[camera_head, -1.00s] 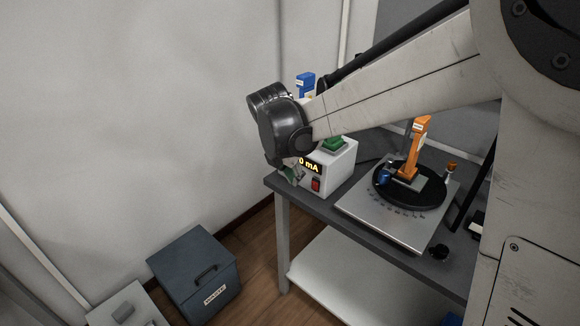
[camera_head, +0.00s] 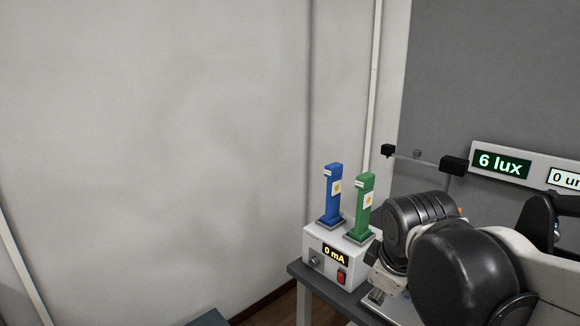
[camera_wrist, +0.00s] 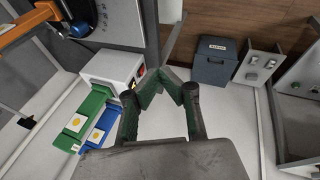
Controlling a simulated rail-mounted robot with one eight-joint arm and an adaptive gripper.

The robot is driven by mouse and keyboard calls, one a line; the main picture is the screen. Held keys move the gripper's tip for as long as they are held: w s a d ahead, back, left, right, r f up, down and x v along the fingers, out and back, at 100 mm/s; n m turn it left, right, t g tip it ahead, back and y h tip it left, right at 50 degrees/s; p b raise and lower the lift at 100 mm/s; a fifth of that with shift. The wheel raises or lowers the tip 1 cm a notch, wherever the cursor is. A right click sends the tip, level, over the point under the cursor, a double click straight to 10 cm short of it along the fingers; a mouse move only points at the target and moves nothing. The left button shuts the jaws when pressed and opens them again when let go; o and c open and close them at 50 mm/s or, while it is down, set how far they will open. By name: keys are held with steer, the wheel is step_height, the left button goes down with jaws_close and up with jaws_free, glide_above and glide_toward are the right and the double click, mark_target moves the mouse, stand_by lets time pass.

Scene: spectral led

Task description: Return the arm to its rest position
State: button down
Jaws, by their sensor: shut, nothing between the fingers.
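My gripper (camera_wrist: 166,74) shows in the wrist view with its two dark green fingers drawn together and nothing between them. In the head view my dark arm joints fill the lower right, and the fingertips are largely hidden. My arm is folded close in front of the bench, beside the white power supply box (camera_head: 318,246). The box reads 0 mA and has a red switch. A blue LED holder (camera_head: 332,195) and a green LED holder (camera_head: 363,207) stand upright on it. In the wrist view the green holder (camera_wrist: 86,112) and the blue holder (camera_wrist: 99,131) lie left of my fingers.
A lux display (camera_head: 502,163) reads 6 lux on the grey back panel. The wrist view shows an orange holder (camera_wrist: 28,20) at top left and a dark blue bin (camera_wrist: 215,60) on the floor. The wall side is clear.

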steer(key=s+d+f+m+t, duration=0.1)
steer(key=s+d+m+t, duration=0.1)
steer(key=s+m, duration=0.7)
steer(key=shift+d+f+m+y, duration=0.3)
steer(key=shift+d+m, duration=0.2)
steer(key=shift+m, duration=0.1)
stand_by(0.8)
